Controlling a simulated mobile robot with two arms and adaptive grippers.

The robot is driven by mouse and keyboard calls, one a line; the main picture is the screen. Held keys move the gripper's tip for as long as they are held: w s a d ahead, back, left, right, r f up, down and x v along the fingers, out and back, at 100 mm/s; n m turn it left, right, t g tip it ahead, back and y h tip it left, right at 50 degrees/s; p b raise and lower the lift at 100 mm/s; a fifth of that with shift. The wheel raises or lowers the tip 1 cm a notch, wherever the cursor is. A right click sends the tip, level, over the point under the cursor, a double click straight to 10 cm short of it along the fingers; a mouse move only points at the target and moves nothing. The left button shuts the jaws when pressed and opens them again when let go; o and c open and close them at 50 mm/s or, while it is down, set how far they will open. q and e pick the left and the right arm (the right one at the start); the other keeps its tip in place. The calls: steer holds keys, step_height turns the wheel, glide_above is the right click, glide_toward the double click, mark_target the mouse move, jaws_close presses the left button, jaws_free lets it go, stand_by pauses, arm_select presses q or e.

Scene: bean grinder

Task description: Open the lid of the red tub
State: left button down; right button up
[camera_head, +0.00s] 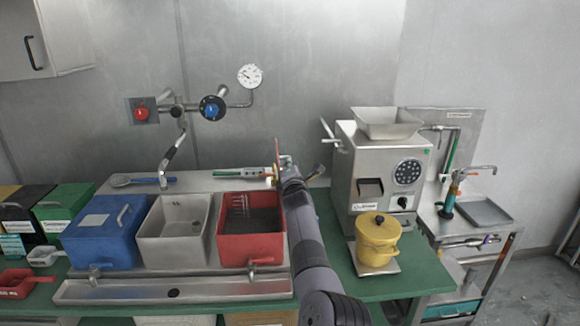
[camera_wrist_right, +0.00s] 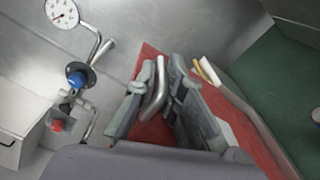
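The red tub (camera_head: 250,247) stands on the counter, right of the grey tub, and its top is open with a dark interior showing. Its red lid (camera_head: 276,152) is up off the opening, seen nearly edge-on and standing about upright behind the tub. In the right wrist view the red lid (camera_wrist_right: 152,133) has a silver bar handle (camera_wrist_right: 158,92) between my fingers. My right gripper (camera_wrist_right: 160,68) is closed around that handle; in the head view the gripper (camera_head: 285,165) is partly hidden by my arm. My left gripper is not in view.
A blue tub (camera_head: 104,230) with its lid on and an open grey tub (camera_head: 175,240) stand to the left. A steel trough (camera_head: 173,290) runs in front. The grinder (camera_head: 380,165) and a yellow pot (camera_head: 377,240) are right of my arm. Pipes and a gauge (camera_head: 250,76) are on the wall.

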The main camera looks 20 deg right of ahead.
steer(key=o, duration=0.3)
steer(key=shift+s+f, duration=0.1)
steer(key=shift+f, duration=0.05)
steer(key=shift+o, duration=0.2)
steer(key=shift+f, duration=0.1)
steer(key=shift+a+f, duration=0.1)
steer(key=shift+d, duration=0.2)
steer(key=shift+s, duration=0.3)
steer(key=r+v, duration=0.1)
steer(key=v, duration=1)
steer(key=shift+s+a, duration=0.15)
steer(key=shift+a, duration=0.1)
steer(key=shift+r, duration=0.1)
